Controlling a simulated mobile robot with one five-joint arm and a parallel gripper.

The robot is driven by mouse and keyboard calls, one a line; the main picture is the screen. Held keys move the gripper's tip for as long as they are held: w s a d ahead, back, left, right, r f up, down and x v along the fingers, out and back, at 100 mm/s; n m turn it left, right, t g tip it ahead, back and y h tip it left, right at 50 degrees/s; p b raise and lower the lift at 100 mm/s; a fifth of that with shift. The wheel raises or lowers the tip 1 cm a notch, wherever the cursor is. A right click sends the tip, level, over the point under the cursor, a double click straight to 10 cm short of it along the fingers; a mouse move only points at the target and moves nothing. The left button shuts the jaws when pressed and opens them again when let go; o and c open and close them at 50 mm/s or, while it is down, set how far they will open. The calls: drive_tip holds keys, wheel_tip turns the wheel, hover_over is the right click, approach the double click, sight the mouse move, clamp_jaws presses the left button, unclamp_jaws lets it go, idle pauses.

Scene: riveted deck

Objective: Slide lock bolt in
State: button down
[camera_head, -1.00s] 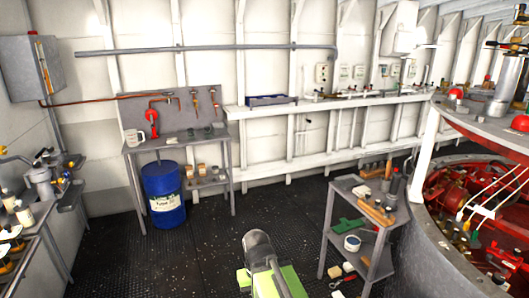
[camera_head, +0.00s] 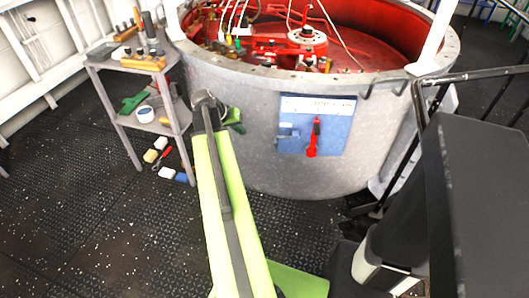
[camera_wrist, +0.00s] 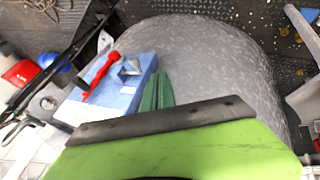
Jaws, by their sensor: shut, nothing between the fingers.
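A blue panel (camera_head: 340,130) is fixed to the curved wall of a large grey drum (camera_head: 260,170). It carries a red handle (camera_head: 313,138) and, to its left, a small pale blue-grey fitting (camera_head: 288,136) that looks like the lock bolt. In the wrist view the panel (camera_wrist: 118,98), red handle (camera_wrist: 100,72) and grey fitting (camera_wrist: 131,68) lie beyond my fingers. How far in the bolt sits cannot be told. My gripper (camera_head: 236,121), with dark green fingers, is left of the panel and apart from the fitting. It also shows in the wrist view (camera_wrist: 156,92), shut and empty.
A grey shelf stand (camera_head: 125,65) with tools is left of the drum. A dark railing (camera_head: 470,76) stands at the right. The deck at lower left is clear.

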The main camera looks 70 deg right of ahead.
drive_tip(key=shift+s+d+f+m, duration=0.1)
drive_tip(key=shift+s+d+m, duration=0.2)
drive_tip(key=shift+s+d, duration=0.45)
drive_tip(key=shift+s+a+f, duration=0.1)
drive_tip(key=s+d+f+b, duration=0.6)
drive_tip(key=f+b, duration=0.2)
drive_tip(key=shift+s+f+b, duration=0.35)
